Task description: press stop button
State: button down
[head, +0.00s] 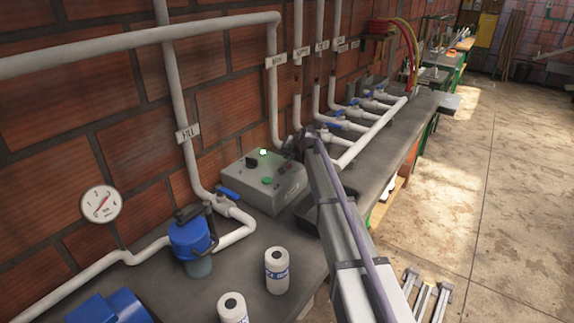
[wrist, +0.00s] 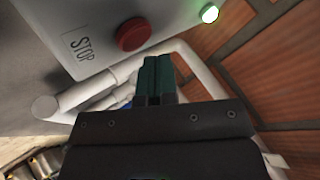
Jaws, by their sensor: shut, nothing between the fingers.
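The stop button is a red round button (wrist: 133,34) beside the printed word STOP on the grey control box, in the wrist view. My gripper (wrist: 158,60) is shut and empty. Its dark green fingertips lie just below and right of the red button in the wrist picture; I see no contact. In the head view my gripper (head: 298,148) is at the right end of the box.
The box also carries a green button (head: 266,181), a black knob (head: 251,162) and a lit green lamp (head: 263,151). Pipes with blue-handled valves (head: 331,127) run behind my gripper. A blue-topped filter (head: 190,235) and white bottles (head: 277,272) stand nearer on the bench.

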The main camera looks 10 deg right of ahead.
jog(key=shift+f, duration=0.1)
dwell(0.5)
jog(key=shift+f+b, duration=0.3)
jog(key=shift+b, duration=0.1)
jog(key=shift+f+b, duration=0.5)
dwell(0.4)
jog(key=shift+r, duration=0.15)
jog(key=shift+r+p, duration=0.8)
jog(key=shift+p, duration=0.1)
notch_tip(320, 180, up, 5)
jog(key=p, duration=0.5)
dwell(0.3)
